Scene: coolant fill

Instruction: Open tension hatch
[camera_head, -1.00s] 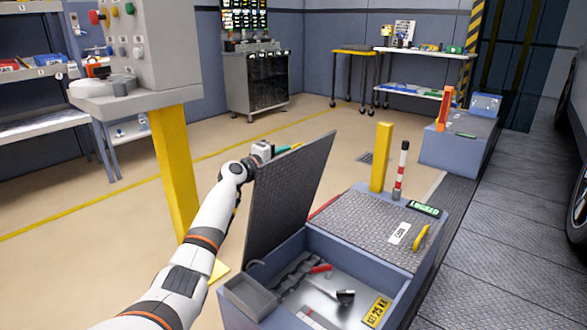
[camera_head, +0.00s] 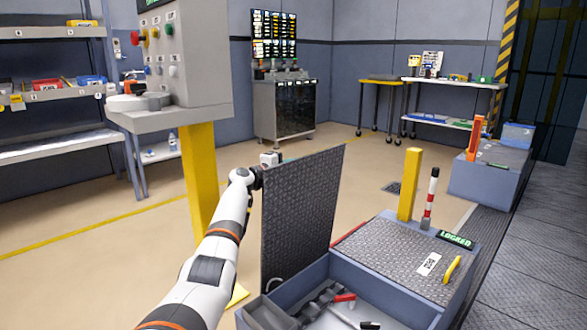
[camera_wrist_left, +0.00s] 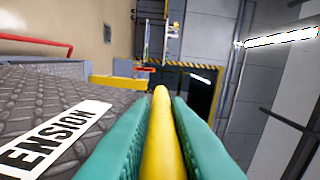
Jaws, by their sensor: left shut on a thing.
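The tension hatch lid (camera_head: 300,205), a dark treadplate panel, stands nearly upright at the left side of its open compartment. My left gripper is at the lid's upper far side in the head view; its fingertips are mostly hidden by the panel. In the left wrist view the teal fingers of my left gripper (camera_wrist_left: 163,108) are shut on the yellow handle (camera_wrist_left: 161,140). The white label (camera_wrist_left: 55,138) ending in "ENSION" lies on the panel beside them. My right gripper is not in view.
The open box (camera_head: 390,302) holds tools. Beside it is a closed treadplate hatch (camera_head: 395,258) with a yellow handle (camera_head: 452,269) and a green "LOCKED" sign (camera_head: 456,240). A yellow post (camera_head: 409,185) and a red-white post (camera_head: 430,198) stand behind. A control console (camera_head: 180,60) stands left.

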